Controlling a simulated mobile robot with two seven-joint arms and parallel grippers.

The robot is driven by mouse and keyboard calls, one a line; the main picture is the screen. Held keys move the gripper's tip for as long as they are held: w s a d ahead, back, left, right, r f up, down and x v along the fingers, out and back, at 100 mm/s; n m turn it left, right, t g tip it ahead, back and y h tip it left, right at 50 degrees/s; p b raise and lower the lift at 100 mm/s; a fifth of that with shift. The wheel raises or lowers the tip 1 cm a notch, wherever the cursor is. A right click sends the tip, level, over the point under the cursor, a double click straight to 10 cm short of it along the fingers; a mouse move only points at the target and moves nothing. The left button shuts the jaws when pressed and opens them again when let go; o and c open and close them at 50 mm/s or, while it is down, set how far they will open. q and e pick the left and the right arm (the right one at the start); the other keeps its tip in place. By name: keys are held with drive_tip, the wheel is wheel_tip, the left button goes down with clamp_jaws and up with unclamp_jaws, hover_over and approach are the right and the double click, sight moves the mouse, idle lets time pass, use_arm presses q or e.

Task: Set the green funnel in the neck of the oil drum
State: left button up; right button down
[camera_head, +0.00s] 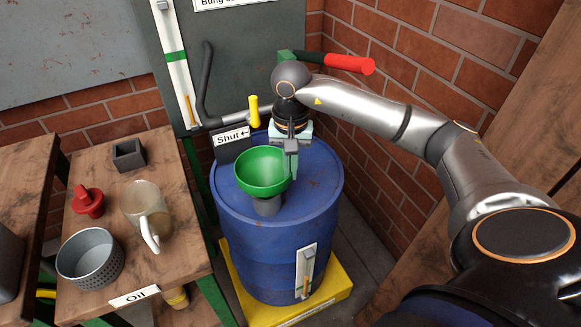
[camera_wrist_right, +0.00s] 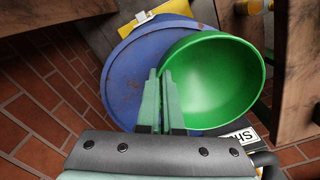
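The green funnel (camera_head: 258,178) is upright with its wide mouth up, directly over the short grey neck (camera_head: 267,207) on top of the blue oil drum (camera_head: 250,235). Its spout is hidden, so I cannot tell how deep it sits in the neck. My right gripper (camera_head: 291,172) points down at the funnel's right edge. In the right wrist view, its two fingers (camera_wrist_right: 163,100) are close together with the rim of the funnel (camera_wrist_right: 215,80) between them. The drum (camera_wrist_right: 122,75) shows behind. My left gripper is not in view.
A wooden table (camera_head: 185,245) at left holds a clear jug (camera_head: 146,212), a grey perforated cup (camera_head: 90,258), a red knob-like part (camera_head: 88,200) and a dark square block (camera_head: 128,154). The drum stands on a yellow base (camera_head: 335,285). A brick wall and a red-handled lever (camera_head: 348,63) are close behind.

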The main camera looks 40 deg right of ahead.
drive_tip(key=shift+f+b, duration=0.5)
drive_tip(key=shift+f, duration=0.15)
idle(0.6)
drive_tip(key=c, duration=1)
unclamp_jaws()
drive_tip(key=c, duration=0.4)
drive_tip(key=shift+c, duration=0.2)
drive_tip(key=shift+r+p, duration=2.9)
drive_tip(key=shift+r, duration=1.15)
